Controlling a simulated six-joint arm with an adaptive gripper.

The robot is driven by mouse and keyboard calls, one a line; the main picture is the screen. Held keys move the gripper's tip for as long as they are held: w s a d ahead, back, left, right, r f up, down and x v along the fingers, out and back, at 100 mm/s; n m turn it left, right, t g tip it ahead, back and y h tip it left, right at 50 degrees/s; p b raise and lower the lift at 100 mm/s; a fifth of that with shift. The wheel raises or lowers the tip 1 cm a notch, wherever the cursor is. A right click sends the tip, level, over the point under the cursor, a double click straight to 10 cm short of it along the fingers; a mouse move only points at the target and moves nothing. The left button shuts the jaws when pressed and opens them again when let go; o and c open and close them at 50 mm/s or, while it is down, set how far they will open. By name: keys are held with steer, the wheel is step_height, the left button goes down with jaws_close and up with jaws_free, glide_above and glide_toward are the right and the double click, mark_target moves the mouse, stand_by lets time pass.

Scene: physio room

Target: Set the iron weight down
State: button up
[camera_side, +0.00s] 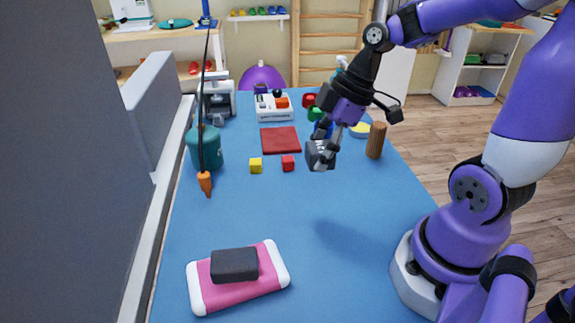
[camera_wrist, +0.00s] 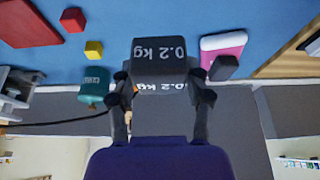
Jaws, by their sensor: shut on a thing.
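The iron weight, a dark grey block (camera_side: 319,155), is held in the air above the blue table (camera_side: 330,275). In the wrist view the weight (camera_wrist: 160,52) shows white "0.2 kg" lettering on two faces. My gripper (camera_side: 331,142) is shut on it, with one finger on each side in the wrist view (camera_wrist: 162,88). In the side view the weight hangs tilted, to the right of a small red cube (camera_side: 288,163). Its underside is clear of the table.
A red square mat (camera_side: 280,147), a yellow cube (camera_side: 256,166) and a wooden cylinder (camera_side: 376,140) are around it. A dark block (camera_side: 234,264) lies on a pink-white pad (camera_side: 235,296) in front. The middle is bare.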

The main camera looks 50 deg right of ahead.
glide_above(346, 178)
steer(key=s, duration=0.1)
steer(key=f, duration=0.4)
steer(key=d+f, duration=0.1)
steer(key=f, duration=0.2)
steer(key=shift+f, duration=2)
steer(key=shift+f, duration=0.1)
steer(key=o, duration=1.3)
